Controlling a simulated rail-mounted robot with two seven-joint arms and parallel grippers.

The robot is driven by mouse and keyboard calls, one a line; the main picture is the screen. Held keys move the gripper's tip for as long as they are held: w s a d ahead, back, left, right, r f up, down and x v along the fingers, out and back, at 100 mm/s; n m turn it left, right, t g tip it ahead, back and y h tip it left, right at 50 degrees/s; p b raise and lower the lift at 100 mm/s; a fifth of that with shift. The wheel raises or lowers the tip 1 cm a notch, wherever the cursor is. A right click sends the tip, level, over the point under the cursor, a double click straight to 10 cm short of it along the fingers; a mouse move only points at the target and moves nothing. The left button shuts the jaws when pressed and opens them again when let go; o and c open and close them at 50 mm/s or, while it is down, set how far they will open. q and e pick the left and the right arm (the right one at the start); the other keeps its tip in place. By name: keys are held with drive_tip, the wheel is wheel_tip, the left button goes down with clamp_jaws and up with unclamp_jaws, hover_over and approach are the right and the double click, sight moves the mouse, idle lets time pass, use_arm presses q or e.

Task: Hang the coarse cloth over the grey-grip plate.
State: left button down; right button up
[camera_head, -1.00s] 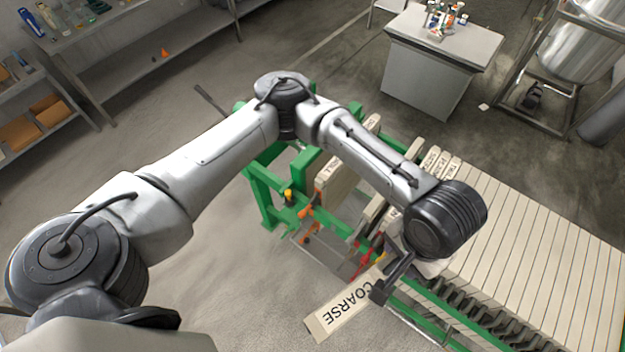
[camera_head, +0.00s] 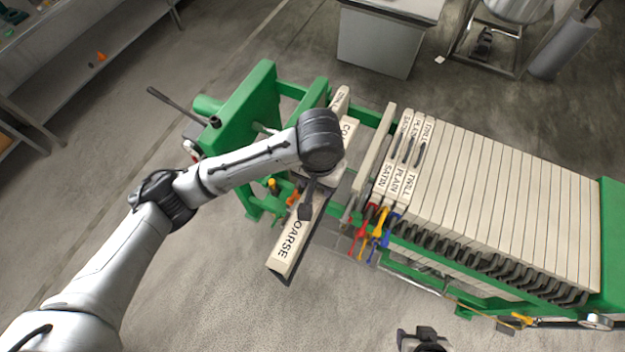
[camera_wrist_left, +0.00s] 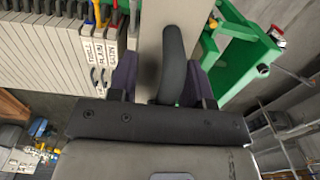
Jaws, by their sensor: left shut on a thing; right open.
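The coarse cloth (camera_head: 288,246) is a long pale strip marked COARSE, with a dark lower edge. In the left wrist view, a dark curved bar (camera_wrist_left: 172,62) stands between my fingers, over a pale strip. A bare pale plate (camera_head: 374,160) stands apart, left of the labelled row; the grip at its near end looks grey, but is small and partly hidden. My right gripper (camera_head: 425,338) is open at the bottom edge, partly cut off.
The green press frame (camera_head: 262,95) surrounds the plates. Labelled SATIN, PLAIN and TWILL plates (camera_head: 405,165) with red, yellow and blue grips (camera_head: 376,232) lead a packed row of pale plates (camera_head: 510,200). A grey cabinet (camera_head: 380,42) stands behind. The floor in front is clear.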

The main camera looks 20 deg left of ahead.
use_arm(q)
drive_tip(key=shift+w+a+f, duration=0.15)
drive_tip(key=shift+a+f, duration=0.1)
drive_tip(key=shift+f, duration=0.25)
drive_tip(key=shift+w+a+f, duration=0.1)
drive_tip(key=shift+a+f, duration=0.15)
drive_tip(key=shift+f, duration=0.2)
drive_tip(key=shift+w, duration=0.1)
